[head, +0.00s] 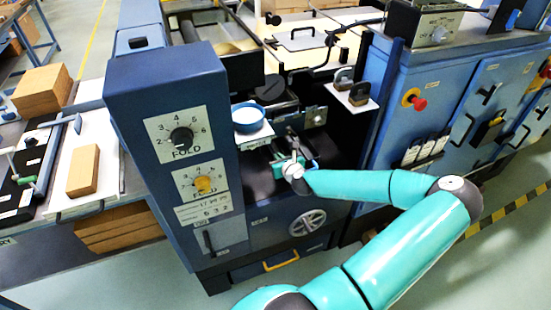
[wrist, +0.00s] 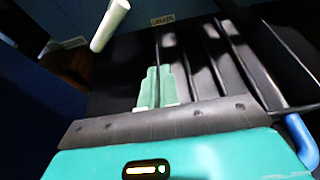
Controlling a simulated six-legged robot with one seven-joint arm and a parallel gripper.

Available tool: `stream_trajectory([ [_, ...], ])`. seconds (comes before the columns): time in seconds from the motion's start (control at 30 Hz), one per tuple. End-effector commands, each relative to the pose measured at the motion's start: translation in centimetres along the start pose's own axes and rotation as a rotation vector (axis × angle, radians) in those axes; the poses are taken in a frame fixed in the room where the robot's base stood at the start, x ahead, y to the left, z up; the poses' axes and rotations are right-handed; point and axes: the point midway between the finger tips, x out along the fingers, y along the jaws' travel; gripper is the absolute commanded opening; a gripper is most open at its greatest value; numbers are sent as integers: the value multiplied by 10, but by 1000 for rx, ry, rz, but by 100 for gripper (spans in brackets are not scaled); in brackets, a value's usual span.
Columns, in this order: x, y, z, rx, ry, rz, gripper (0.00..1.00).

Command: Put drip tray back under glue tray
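My gripper (head: 292,160) reaches into the dark bay of the blue machine, just right of its dial panel. In the wrist view, its two green fingers (wrist: 156,86) lie close together with a narrow dark line between them. They are over a black ribbed surface (wrist: 205,65); whether they touch or pinch part of it is unclear. I cannot tell whether this surface is the drip tray. In the head view, dark metal parts (head: 285,108) sit above my gripper. I cannot pick out the glue tray with certainty, as the bay is dark and my wrist covers part of it.
A blue round dish with white contents (head: 248,114) stands on a white ledge up left of my gripper. The dial panel (head: 180,140) bounds the bay on the left, a blue cabinet (head: 440,105) on the right. A handwheel (head: 307,222) is below.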

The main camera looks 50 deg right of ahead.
Motion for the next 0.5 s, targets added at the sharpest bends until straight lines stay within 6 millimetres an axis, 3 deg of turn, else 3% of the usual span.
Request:
stream_trajectory([
  [0.1,20,0,8,-2,-1,-1,0],
  [0.3,36,0,15,-2,-1,-1,0],
  [0.5,47,0,-14,1,0,-1,0],
])
